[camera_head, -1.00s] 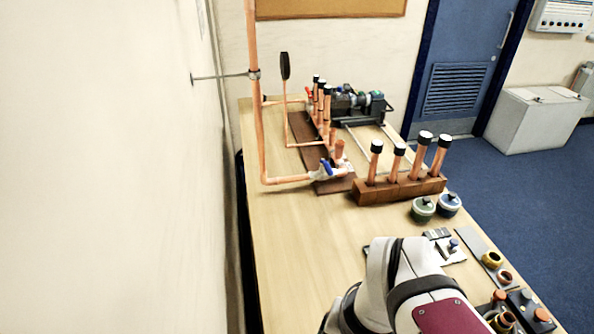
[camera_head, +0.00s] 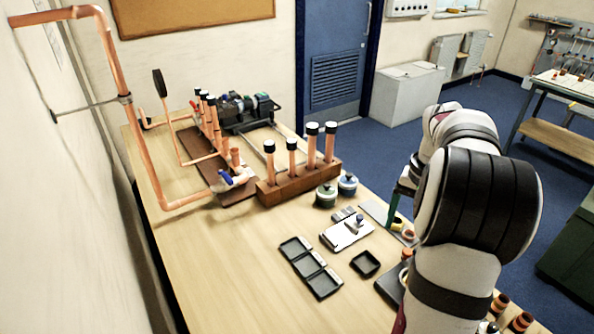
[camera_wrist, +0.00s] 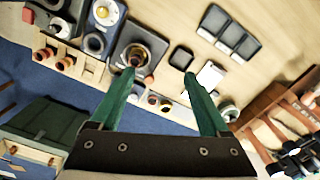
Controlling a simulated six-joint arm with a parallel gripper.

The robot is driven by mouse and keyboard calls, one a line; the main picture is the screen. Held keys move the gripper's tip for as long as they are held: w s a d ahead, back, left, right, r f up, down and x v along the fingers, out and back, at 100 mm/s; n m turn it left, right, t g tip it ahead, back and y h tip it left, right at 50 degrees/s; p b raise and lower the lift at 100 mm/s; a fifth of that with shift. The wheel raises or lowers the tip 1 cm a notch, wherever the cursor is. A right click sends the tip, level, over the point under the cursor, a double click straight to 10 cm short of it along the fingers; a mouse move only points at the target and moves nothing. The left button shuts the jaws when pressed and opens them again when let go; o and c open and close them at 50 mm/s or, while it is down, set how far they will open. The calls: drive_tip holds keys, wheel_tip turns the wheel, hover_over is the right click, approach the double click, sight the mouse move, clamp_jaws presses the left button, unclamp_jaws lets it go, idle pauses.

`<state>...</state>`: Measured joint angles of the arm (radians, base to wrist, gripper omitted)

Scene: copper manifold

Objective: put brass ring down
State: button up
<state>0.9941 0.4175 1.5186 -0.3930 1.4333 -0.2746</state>
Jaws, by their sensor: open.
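The brass ring (camera_head: 396,225) appears as a small yellowish ring on a grey strip (camera_head: 374,211) at the right of the bench, partly hidden by my arm. What looks like the same ring (camera_wrist: 153,99) shows in the wrist view, between my green fingers and apart from them. My gripper (camera_wrist: 160,72) is open with nothing between its fingertips. In the head view one green finger (camera_head: 393,204) shows beside the strip, close to the ring. A copper-coloured ring (camera_head: 408,235) sits near the brass one.
A three-part black tray (camera_head: 311,267), a small black dish (camera_head: 365,263) and a white plate (camera_head: 346,232) lie left of my arm. Two lidded jars (camera_head: 326,195) stand behind, before a wooden block (camera_head: 299,183) of upright copper tubes. The bench's left front is bare.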

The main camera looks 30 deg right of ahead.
drive_tip(key=s+d+f+m, duration=0.1)
drive_tip(key=s+d+f, duration=0.2)
drive_tip(key=d, duration=0.3)
wheel_tip(320, 180, down, 14)
drive_tip(key=shift+d+f, duration=0.1)
drive_tip(key=shift+f, duration=0.15)
clamp_jaws()
